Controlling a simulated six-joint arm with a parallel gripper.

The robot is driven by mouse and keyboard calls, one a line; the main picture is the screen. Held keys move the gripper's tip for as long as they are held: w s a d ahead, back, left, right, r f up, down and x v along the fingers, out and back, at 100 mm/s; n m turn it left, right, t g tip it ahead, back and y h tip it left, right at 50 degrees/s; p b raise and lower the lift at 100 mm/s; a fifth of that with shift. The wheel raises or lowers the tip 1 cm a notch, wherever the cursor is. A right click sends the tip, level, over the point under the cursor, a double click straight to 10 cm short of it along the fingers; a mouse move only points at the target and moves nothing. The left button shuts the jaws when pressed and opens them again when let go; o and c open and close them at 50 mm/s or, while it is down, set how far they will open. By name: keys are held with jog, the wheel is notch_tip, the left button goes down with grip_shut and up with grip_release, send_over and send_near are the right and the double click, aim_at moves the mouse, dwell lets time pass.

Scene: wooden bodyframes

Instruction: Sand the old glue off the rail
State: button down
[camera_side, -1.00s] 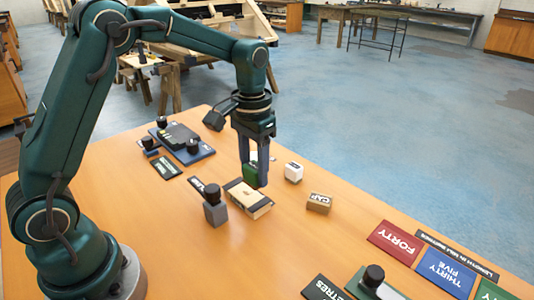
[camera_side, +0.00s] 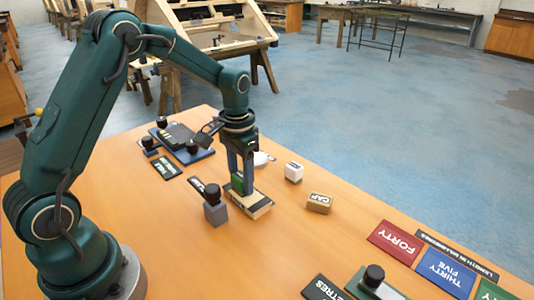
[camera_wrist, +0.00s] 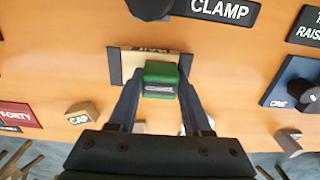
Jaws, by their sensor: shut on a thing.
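The rail (camera_side: 259,207) is a short pale wooden piece with dark ends, lying on the orange-brown table. In the wrist view its tan top (camera_wrist: 131,68) shows at both sides of a green block. My gripper (camera_side: 239,186) points down and is shut on this green sanding block (camera_side: 237,181). In the wrist view the block (camera_wrist: 160,75) sits between the fingertips (camera_wrist: 160,88), over the rail. It appears to rest on the rail's top, but contact is hidden. I cannot make out any glue on the rail.
A grey clamp with a black knob (camera_side: 214,207) stands close left of the rail. A blue fixture (camera_side: 195,152) is behind. Coloured number cards (camera_side: 394,242) lie front right.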

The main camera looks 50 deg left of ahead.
aim_at(255, 201)
jog(key=shift+a, duration=0.9)
jog(key=shift+d, duration=3.05)
jog(key=shift+d+r, duration=0.15)
notch_tip(255, 201, up, 8)
jog(key=shift+f, duration=0.3)
